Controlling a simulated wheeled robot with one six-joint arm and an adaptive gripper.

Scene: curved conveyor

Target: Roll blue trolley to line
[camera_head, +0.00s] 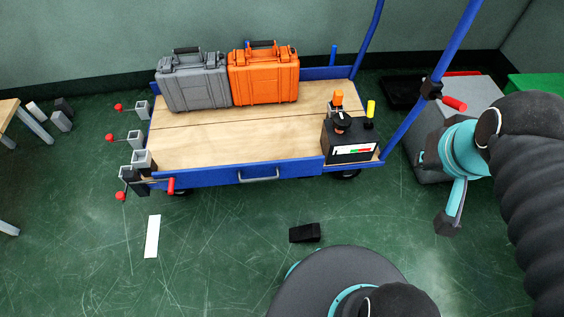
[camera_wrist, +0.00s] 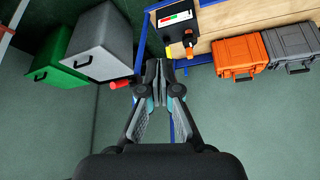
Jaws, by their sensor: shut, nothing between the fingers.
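The blue trolley (camera_head: 210,177) has a wooden deck and stands in the middle of the head view, with a grab handle (camera_head: 259,178) on its near side. A tall blue post (camera_head: 412,115) at its right end carries a red-gripped lever (camera_head: 454,103). In the wrist view the red grip (camera_wrist: 118,84) is just left of my gripper (camera_wrist: 160,68). My gripper is shut and empty, its fingers overlapping the blue post in that view; I cannot tell whether they touch it. A white strip (camera_head: 152,237) lies on the floor at the front left.
Grey (camera_head: 192,84) and orange (camera_head: 263,77) cases and a black gauge box (camera_head: 350,142) ride on the deck. A black wedge (camera_head: 305,233) lies on the floor in front. Red-tipped clamps (camera_head: 135,139) are by the left end. A grey cabinet (camera_wrist: 100,45) stands right of the trolley.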

